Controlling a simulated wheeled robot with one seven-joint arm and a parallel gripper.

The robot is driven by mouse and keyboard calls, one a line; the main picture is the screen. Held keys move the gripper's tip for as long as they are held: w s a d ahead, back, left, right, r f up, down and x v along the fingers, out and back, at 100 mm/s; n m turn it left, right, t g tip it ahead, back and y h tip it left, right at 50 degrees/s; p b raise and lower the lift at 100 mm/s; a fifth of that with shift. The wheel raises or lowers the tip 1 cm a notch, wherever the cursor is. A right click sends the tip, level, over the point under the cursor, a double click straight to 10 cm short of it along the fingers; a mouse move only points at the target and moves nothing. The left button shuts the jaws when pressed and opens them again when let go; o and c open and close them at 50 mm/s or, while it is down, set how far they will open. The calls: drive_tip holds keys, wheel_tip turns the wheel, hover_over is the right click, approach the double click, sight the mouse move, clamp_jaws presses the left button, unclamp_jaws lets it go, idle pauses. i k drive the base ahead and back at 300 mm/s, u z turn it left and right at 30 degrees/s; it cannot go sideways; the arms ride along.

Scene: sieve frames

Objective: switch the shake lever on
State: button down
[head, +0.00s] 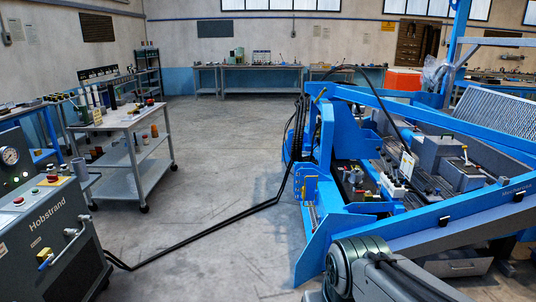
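No lever in the head view is readably labelled as the shake lever, so I cannot tell which one it is. A small lever (465,154) stands up from a grey box on the blue sieve frame (315,240) at the right. My grey arm links show at the bottom centre-right, in front of the blue frame. My gripper is not in view.
Black hoses (210,235) run across the floor from the Hobstrand unit to the blue frame. A grey wheeled cart (140,165) with bottles and jars stands at the left. Benches (265,78) line the back wall. The concrete floor (220,160) between is mostly clear.

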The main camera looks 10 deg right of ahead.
sight(377, 149)
drive_tip(key=i, duration=1.2)
drive_tip(key=z, duration=2.3)
drive_tip(key=i, duration=1.75)
drive_tip(key=u, duration=1.6)
drive_tip(key=i, duration=0.1)
drive_tip(key=u, duration=0.1)
